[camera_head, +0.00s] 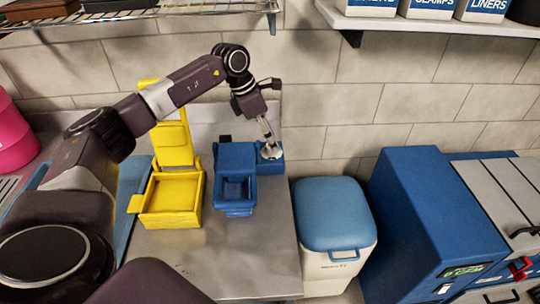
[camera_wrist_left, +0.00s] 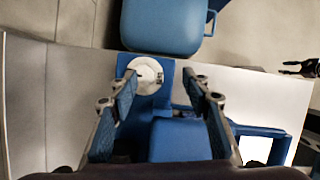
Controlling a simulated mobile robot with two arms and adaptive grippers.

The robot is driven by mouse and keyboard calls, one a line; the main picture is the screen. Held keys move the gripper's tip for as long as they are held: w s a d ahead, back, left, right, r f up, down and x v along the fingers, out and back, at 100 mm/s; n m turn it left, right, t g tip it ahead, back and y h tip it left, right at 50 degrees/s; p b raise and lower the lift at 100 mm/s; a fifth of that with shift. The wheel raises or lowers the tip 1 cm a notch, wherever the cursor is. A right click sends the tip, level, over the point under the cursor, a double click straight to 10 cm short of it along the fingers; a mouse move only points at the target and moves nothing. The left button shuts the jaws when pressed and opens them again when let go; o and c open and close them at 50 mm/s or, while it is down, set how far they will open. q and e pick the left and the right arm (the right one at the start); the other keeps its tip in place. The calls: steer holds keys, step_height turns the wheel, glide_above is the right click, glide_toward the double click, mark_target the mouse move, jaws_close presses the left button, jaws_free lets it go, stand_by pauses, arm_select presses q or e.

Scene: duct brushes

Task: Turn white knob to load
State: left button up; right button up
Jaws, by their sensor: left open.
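The white knob (camera_wrist_left: 146,76) is round and sits on a blue base (camera_wrist_left: 172,69) in the left wrist view. In the head view the knob (camera_head: 270,152) shows partly below my left gripper (camera_head: 267,133), at the back of the steel table. My left gripper (camera_wrist_left: 164,84) is open in the wrist view. Its two fingers stand wide apart, and the knob shows between them, closer to the left finger. I cannot tell whether a finger touches it. The knob's label is too small to read. My right gripper is not in view.
A blue open-topped box (camera_head: 236,208) stands just left of the knob, with a yellow one (camera_head: 150,219) beside it. A blue-lidded white bin (camera_head: 334,212) stands to the right of the table, then a large blue machine (camera_head: 420,235). The front table surface (camera_head: 230,262) is clear.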

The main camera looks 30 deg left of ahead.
mark_target(268, 146)
arm_select(q)
steer(key=shift+n+t, duration=0.3)
steer(key=shift+n, duration=0.2)
steer(key=f, duration=0.1)
steer(key=w+a+f+p, duration=0.1)
steer(key=f, duration=0.1)
steer(key=shift+w+a+f, duration=0.35)
steer(key=shift+w+a, duration=0.05)
steer(key=shift+w+d+f+p, duration=0.1)
steer(key=shift+w+f+p, duration=0.1)
steer(key=shift+f+p, duration=0.3)
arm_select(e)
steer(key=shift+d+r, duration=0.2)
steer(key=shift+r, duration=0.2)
arm_select(q)
steer(key=shift+f, duration=0.1)
steer(key=c, duration=1.1)
steer(key=shift+n+t+y, duration=0.3)
steer(key=shift+n+y, duration=0.1)
steer(key=shift+n, duration=0.3)
steer(key=shift+c, duration=0.2)
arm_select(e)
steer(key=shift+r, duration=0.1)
arm_select(q)
steer(key=o, duration=1.1)
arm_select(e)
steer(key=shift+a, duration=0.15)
